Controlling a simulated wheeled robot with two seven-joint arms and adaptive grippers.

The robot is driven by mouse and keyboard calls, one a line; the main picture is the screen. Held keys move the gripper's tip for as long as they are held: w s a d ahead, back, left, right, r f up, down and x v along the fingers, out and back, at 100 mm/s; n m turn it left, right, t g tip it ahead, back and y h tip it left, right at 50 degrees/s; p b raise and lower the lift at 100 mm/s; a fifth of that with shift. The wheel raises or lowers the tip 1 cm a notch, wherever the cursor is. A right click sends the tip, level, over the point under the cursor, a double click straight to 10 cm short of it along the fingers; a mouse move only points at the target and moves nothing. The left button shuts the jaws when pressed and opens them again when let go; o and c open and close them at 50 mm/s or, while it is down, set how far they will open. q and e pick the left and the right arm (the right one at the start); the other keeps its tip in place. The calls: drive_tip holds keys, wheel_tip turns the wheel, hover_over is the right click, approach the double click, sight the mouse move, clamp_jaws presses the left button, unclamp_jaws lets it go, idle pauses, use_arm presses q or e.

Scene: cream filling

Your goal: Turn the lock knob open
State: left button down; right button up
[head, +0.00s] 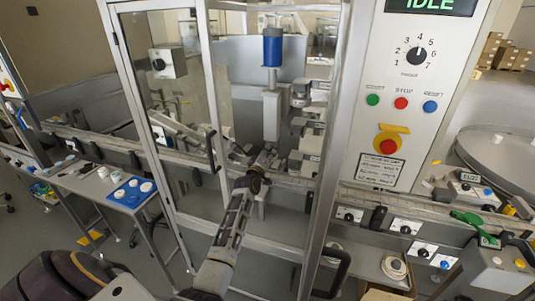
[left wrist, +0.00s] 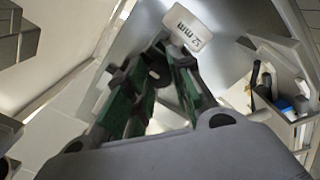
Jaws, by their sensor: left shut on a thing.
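My left gripper (head: 262,163) reaches in through the open front of the metal-framed machine and is at the rail inside. It is shut on a small dark part, seen as a dark knob (left wrist: 158,78) between the green-padded fingers in the left wrist view. The knob is mostly hidden by the fingers, so I cannot tell how it is turned. A white label plate (left wrist: 188,28) reading "25 mm" upside down is just beyond the fingertips. My right gripper is not in view.
A glass door (head: 170,100) with a dark handle stands left of my arm. A metal post (head: 325,150) rises close to its right. A control panel (head: 440,75) reads IDLE. In the wrist view, a holder (left wrist: 285,95) with dark and blue items is at right.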

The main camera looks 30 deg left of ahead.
use_arm(q)
drive_tip(key=shift+f+n, duration=0.1)
drive_tip(key=shift+n, duration=0.2)
drive_tip(key=c, duration=1.2)
unclamp_jaws()
drive_tip(key=shift+s, duration=0.15)
drive_tip(key=v, duration=1.1)
drive_tip(key=shift+s, duration=0.35)
drive_tip(key=shift+d, duration=0.1)
